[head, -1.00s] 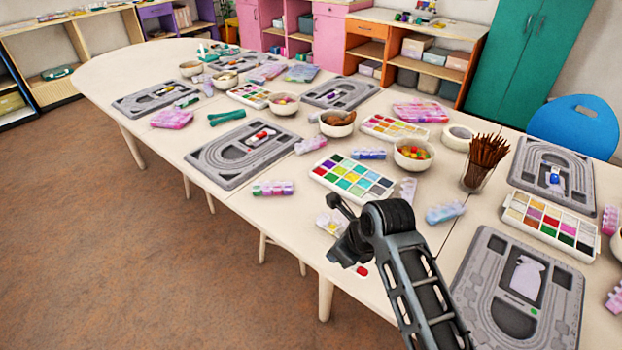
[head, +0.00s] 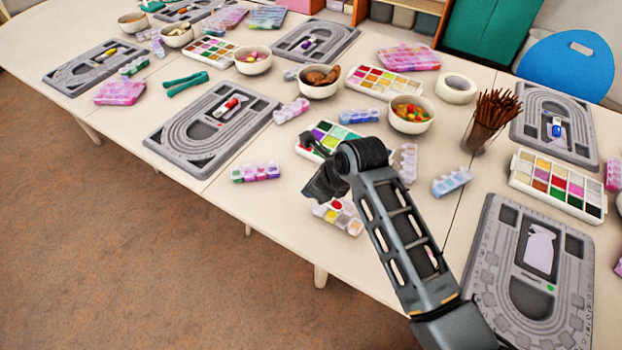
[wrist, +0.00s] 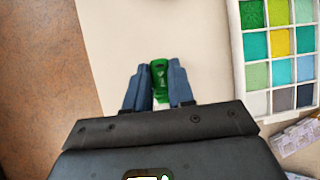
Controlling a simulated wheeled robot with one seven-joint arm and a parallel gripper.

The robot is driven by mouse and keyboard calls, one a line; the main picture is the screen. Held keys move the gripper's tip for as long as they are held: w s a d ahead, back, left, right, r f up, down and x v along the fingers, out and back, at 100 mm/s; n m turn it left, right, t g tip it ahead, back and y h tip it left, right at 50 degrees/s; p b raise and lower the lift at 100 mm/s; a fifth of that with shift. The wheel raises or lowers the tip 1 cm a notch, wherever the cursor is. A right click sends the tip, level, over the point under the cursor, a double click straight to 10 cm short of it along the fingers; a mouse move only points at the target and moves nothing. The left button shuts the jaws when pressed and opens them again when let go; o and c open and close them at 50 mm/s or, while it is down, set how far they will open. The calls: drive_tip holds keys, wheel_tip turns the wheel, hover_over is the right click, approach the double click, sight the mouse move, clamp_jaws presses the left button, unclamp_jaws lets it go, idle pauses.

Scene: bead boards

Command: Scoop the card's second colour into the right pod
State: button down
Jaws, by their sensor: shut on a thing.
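My gripper (head: 322,185) is above the table's near edge, seen from behind my arm in the head view. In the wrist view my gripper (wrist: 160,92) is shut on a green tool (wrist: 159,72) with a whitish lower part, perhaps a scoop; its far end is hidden. A bead box (head: 318,140) with many coloured compartments lies behind my gripper, partly covered by it; green, teal, yellow and grey compartments show in the wrist view (wrist: 280,50). A small tray (head: 345,222) with a red and yellow content lies just below. I cannot make out which item is the card or the right pod.
Grey bead boards lie at left (head: 205,150) and right (head: 480,300). A bowl of mixed beads (head: 410,125), a cup of brown sticks (head: 487,125) and a pink-green strip of pots (head: 255,173) stand nearby. Bare table shows left of my gripper.

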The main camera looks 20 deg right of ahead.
drive_tip(key=shift+s+d+f+t, duration=0.1)
drive_tip(key=shift+s+f+t, duration=0.1)
drive_tip(key=shift+f, duration=0.35)
drive_tip(key=shift+s+d+f+t, duration=0.1)
drive_tip(key=shift+s+f+t, duration=0.1)
drive_tip(key=shift+f, duration=0.35)
drive_tip(key=shift+s+d+r+t+y+b, duration=0.35)
drive_tip(key=shift+r+t+y+b, duration=0.2)
drive_tip(key=shift+t+y, duration=0.3)
drive_tip(key=shift+s+r+t+b, duration=0.15)
drive_tip(key=shift+t+b, duration=0.2)
drive_tip(key=shift+b, duration=0.5)
drive_tip(key=b, duration=0.2)
drive_tip(key=shift+s+d+r+t+y+b, duration=0.15)
drive_tip(key=shift+r+t+y+b, duration=0.15)
drive_tip(key=shift+t+y, duration=0.1)
drive_tip(key=shift+r, duration=0.2)
drive_tip(key=shift+s+r+t, duration=0.15)
drive_tip(key=shift+r+t, duration=0.1)
drive_tip(key=shift+t, duration=0.15)
drive_tip(key=shift+s+d+y+b, duration=0.2)
drive_tip(key=shift+y+b, duration=0.15)
drive_tip(key=shift+b, duration=0.2)
drive_tip(key=shift+s+d+r+t+b, duration=0.15)
drive_tip(key=shift+s+t+b, duration=0.1)
drive_tip(key=shift+t+b, duration=0.5)
